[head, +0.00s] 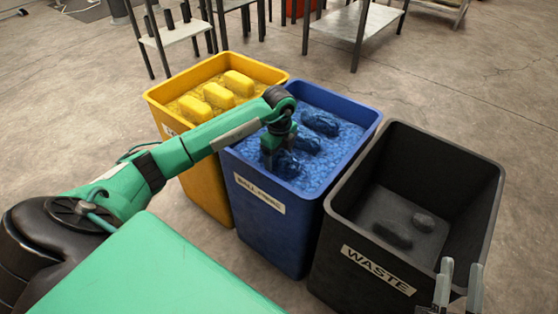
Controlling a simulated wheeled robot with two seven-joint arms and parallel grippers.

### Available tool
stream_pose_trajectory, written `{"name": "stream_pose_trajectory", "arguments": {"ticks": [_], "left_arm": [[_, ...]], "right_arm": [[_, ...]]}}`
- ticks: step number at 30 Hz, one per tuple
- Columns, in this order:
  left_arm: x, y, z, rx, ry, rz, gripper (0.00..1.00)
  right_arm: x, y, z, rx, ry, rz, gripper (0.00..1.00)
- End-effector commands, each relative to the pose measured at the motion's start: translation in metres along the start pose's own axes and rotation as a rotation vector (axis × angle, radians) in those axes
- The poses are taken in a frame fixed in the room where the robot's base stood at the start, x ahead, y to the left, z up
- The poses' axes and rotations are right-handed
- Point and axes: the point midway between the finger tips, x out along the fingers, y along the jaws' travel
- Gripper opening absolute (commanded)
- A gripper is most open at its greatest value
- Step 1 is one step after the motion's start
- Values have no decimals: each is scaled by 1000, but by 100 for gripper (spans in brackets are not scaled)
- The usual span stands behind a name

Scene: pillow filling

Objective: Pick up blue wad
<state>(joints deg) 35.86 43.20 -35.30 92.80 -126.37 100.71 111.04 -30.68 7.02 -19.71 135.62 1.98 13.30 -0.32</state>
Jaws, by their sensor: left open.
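Several dark blue wads lie on the lighter blue filling in the blue bin (262,223). The far wad (321,123) and the middle wad (308,143) show clearly. The near wad (287,166) is partly hidden by my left gripper (279,155). That gripper points down into the blue bin, right at the near wad, and its jaws are open. I cannot tell whether its fingers touch the wad. My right gripper (461,287) is at the bottom right edge, in front of the waste bin, with its fingers apart and nothing between them.
A yellow bin (203,186) with several yellow wads stands left of the blue bin. A black waste bin (345,274) stands to the right, with dark lumps on its floor. Metal tables (357,20) stand behind. A green surface (160,270) fills the lower left.

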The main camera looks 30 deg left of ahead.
Motion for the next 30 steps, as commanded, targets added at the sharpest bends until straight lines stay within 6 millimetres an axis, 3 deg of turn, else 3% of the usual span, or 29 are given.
{"name": "stream_pose_trajectory", "arguments": {"ticks": [4,5,12,26,30], "left_arm": [[0,0,0,0,0,0,76],[0,0,0,0,0,0,72],[-1,0,0,0,0,0,27],[-6,0,0,0,-1,-1,27],[-20,-1,0,0,-1,-2,27]], "right_arm": [[0,0,0,0,-1,0,36],[0,0,0,0,-1,0,36],[0,0,0,0,-2,0,36],[1,0,2,1,-16,0,36],[-7,-4,17,17,-103,3,36]]}}
